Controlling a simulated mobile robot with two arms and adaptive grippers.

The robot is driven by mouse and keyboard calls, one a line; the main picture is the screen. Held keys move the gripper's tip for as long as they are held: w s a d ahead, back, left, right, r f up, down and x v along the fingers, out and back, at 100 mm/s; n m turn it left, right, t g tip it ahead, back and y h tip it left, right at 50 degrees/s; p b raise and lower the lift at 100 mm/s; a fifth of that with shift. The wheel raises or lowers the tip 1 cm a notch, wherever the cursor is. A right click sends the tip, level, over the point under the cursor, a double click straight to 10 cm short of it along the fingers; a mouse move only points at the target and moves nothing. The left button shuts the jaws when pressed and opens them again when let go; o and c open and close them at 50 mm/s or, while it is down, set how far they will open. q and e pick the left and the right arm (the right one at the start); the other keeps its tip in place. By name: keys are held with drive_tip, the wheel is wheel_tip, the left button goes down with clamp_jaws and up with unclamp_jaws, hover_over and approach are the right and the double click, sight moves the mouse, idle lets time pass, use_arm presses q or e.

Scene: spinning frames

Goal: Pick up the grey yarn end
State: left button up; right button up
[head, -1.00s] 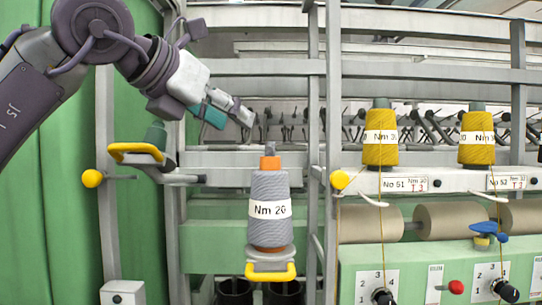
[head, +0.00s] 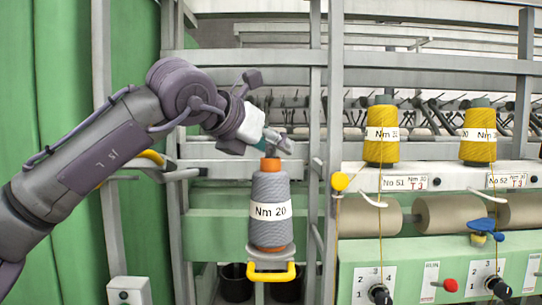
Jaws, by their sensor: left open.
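A grey yarn cone (head: 270,186) with an orange top and a white label "Nm 20" stands upright on a holder with a yellow handle (head: 272,274). My left gripper (head: 284,145) is open just above the orange top of the cone, its fingers pointing right and down. Whether it touches the cone top I cannot tell. A loose grey yarn end is too small to make out. My right gripper does not show.
Two yellow yarn cones (head: 382,135) (head: 478,137) stand on a white rail at right. Below are beige rollers (head: 440,215) and a green panel with knobs (head: 430,270). Grey uprights (head: 314,160) stand just right of the grey cone. A green curtain hangs at left.

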use_arm(q)
drive_tip(key=shift+s+a, duration=0.1)
drive_tip(key=shift+c, duration=1.2)
drive_tip(key=c, duration=0.6)
drive_tip(key=shift+r, duration=0.1)
drive_tip(key=shift+r, duration=0.55)
drive_tip(key=s+d+r+b, duration=0.1)
drive_tip(key=s+d+r, duration=0.1)
drive_tip(key=s+r, duration=0.1)
drive_tip(key=s+d+r+b, duration=0.1)
drive_tip(key=s+d+r, duration=0.1)
drive_tip(key=s+r, duration=0.1)
drive_tip(key=s+d+r+b, duration=0.1)
drive_tip(key=s+d+r, duration=0.1)
drive_tip(key=s+r, duration=0.1)
drive_tip(key=shift+s+d+r, duration=0.25)
drive_tip(key=shift+d+r, duration=0.15)
